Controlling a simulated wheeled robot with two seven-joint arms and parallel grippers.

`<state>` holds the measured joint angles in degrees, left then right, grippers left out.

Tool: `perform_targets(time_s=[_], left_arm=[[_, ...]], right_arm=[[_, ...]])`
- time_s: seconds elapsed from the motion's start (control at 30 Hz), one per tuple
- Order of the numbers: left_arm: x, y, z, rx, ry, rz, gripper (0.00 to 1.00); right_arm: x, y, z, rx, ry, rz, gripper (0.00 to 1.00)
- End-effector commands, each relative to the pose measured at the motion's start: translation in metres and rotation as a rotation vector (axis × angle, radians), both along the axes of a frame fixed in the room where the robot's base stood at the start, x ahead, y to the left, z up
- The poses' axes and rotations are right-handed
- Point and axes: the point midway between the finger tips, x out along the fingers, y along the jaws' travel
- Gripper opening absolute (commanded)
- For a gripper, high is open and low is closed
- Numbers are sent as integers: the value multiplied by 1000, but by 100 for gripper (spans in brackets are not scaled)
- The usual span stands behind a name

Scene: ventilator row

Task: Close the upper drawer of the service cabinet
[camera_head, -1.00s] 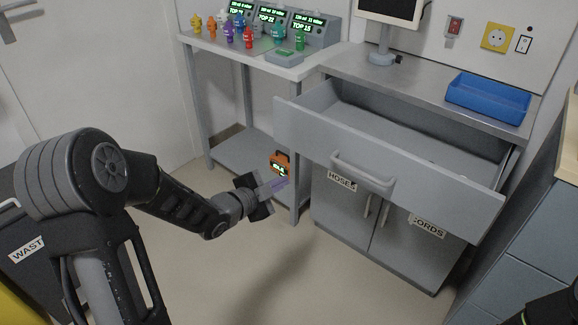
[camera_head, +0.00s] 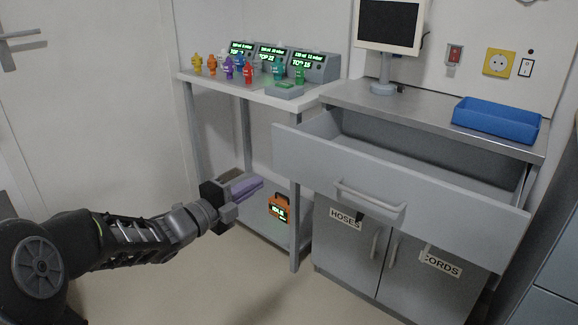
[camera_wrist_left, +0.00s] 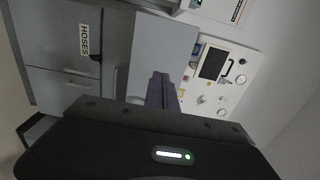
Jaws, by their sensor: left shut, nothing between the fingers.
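The service cabinet (camera_head: 350,262) is grey with a metal top. Its upper drawer (camera_head: 300,150) is pulled far out and looks empty where its inside shows. The drawer front carries a bar handle (camera_head: 370,200). My left gripper (camera_head: 250,187) is shut and empty, to the left of the drawer front and clear of it, in front of the side table. In the left wrist view its purple fingers (camera_wrist_left: 161,90) are together, and the grey drawer front (camera_wrist_left: 162,50) shows beyond them. My right gripper is not in view.
A side table (camera_head: 215,88) holds several coloured bottles and display units. An orange case (camera_head: 280,207) sits on its lower shelf. A blue tray (camera_head: 497,118) and a monitor (camera_head: 390,25) stand on the cabinet top. Doors labelled HOSES (camera_head: 345,219) and CORDS (camera_head: 440,263) are closed.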

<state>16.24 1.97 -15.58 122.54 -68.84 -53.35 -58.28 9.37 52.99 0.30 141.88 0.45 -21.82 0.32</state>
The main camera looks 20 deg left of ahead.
Motion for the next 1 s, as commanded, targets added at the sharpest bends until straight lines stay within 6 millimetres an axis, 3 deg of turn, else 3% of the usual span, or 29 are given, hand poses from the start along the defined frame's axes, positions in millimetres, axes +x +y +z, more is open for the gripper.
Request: perform_targets(time_s=[0.6, 0.8, 1.0], left_arm=[[104, -36, -3, -1, -1, -4, 0], [121, -40, -1, -3, 1, -1, 0], [123, -41, 0, -2, 0, -1, 0]], right_arm=[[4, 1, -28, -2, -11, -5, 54], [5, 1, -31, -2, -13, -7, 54], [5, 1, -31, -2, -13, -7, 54]])
